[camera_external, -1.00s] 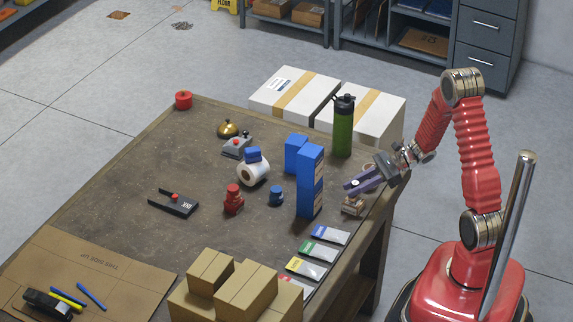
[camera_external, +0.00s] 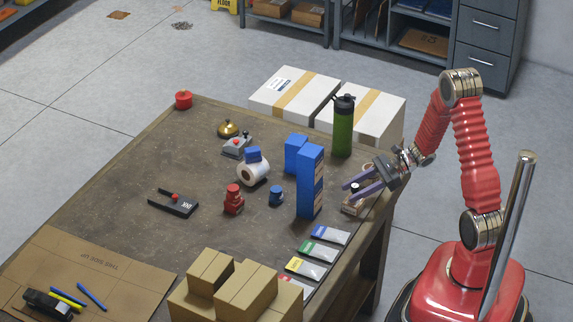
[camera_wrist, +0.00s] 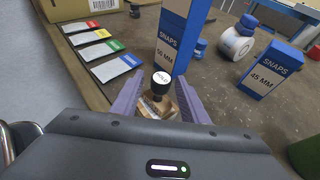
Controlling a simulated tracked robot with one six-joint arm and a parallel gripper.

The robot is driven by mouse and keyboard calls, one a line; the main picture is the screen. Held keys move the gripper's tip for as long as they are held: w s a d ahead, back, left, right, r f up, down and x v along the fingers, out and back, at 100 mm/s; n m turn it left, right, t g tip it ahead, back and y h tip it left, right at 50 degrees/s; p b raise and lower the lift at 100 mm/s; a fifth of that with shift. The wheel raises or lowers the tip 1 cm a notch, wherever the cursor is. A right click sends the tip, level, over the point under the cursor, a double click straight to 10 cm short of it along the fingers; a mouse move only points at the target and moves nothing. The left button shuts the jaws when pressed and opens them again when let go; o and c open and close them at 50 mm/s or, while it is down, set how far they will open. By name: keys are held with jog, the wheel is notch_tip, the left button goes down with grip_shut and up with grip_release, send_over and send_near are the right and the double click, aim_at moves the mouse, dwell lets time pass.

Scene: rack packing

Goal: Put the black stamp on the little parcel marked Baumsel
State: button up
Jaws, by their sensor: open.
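The black stamp (camera_wrist: 161,82), with a round black knob and pale lettering on top, stands on or over a small light brown block (camera_external: 352,207) at the table's right edge. I cannot tell whether the block is its base or a separate thing. My gripper (camera_external: 349,191) is open, its purple fingers on either side of the stamp, with gaps visible in the wrist view. Several small brown cardboard parcels (camera_external: 245,292) are stacked at the front of the table. No Baumsel marking is readable on them.
A tall blue SNAPS box (camera_external: 310,183) stands just left of my gripper. A green bottle (camera_external: 343,127) stands behind it. Coloured label packets (camera_external: 306,268) lie in front. A red stamp-like object (camera_external: 233,201) and a blue one (camera_external: 276,197) stand further left.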

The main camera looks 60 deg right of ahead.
jog(key=shift+r, duration=0.15)
jog(key=v, duration=1.2)
dwell(0.4)
jog(key=s+a+r+n+g+h, duration=0.1)
jog(key=s+a+r+n+g, duration=0.2)
jog(key=a+n, duration=0.4)
jog(key=s+a+r+n+g+h, duration=0.1)
jog(key=a+r+n+g, duration=0.35)
jog(key=a, duration=0.35)
jog(key=s+a+r+n+t+h, duration=0.3)
jog(key=s+a+r+n+h, duration=0.4)
jog(key=n, duration=0.8)
jog(key=shift+s+a+r+t, duration=0.3)
jog(key=shift+a+r, duration=0.35)
jog(key=shift+r, duration=0.65)
jog(key=shift+w+n, duration=0.1)
jog(key=shift+n, duration=0.15)
